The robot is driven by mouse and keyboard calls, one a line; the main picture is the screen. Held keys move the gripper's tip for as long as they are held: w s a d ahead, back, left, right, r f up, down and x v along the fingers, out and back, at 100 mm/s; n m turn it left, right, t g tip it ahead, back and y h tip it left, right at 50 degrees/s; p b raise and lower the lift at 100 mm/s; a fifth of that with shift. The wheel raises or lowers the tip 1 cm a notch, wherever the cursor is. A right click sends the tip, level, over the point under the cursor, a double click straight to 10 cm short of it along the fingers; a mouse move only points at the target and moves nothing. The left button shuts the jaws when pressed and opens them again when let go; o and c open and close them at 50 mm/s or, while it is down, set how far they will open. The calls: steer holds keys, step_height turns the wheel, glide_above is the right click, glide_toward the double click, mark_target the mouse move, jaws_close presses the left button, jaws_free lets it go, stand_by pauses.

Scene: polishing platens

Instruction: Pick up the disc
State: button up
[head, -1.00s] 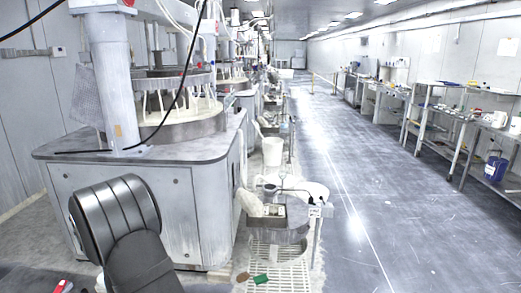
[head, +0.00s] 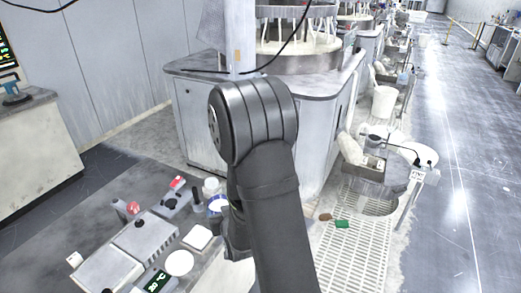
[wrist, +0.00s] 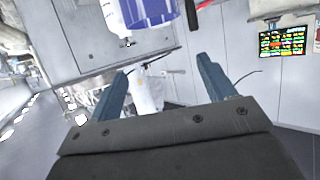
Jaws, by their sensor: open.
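A flat white round piece (head: 180,263) lies on the bench at the lower left of the head view, beside a small dark digital display (head: 157,282). It may be the disc, but I cannot be sure. No disc can be made out in the wrist view. My gripper (wrist: 162,66) shows in the wrist view with its two blue-grey fingers apart and nothing between them. In the head view my arm hides the gripper.
On the bench are a grey two-lidded box (head: 143,237), a white square piece (head: 198,237), a blue-banded white container (head: 218,204) and a red-topped bottle (head: 133,208). A polishing machine (head: 300,85) stands behind. Open floor (head: 455,200) lies right.

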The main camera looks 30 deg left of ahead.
steer(key=shift+w, duration=0.1)
steer(key=w+a, duration=0.2)
steer(key=w+a+f+n+g+h, duration=0.1)
steer(key=w+a, duration=0.1)
steer(key=w, duration=0.1)
steer(key=w+a+h, duration=0.1)
steer(key=w+a, duration=0.1)
steer(key=shift+w+a+f+g, duration=0.2)
steer(key=shift+a+f+g, duration=0.1)
steer(key=shift+a+g, duration=0.1)
steer(key=w+a+r+n+g+h, duration=0.1)
steer(key=w+a+n+g+h, duration=0.1)
steer(key=w+a, duration=0.2)
steer(key=n+g+h, duration=0.3)
steer(key=g, duration=0.2)
glide_toward(212, 181)
steer(key=shift+s+a+f, duration=0.1)
steer(key=shift+s+f, duration=0.05)
steer(key=shift+f, duration=0.35)
steer(key=shift+s+a+f, duration=0.15)
steer(key=shift+f, duration=0.35)
steer(key=shift+x, duration=3.25)
steer(key=shift+w, duration=0.15)
steer(key=c, duration=1.1)
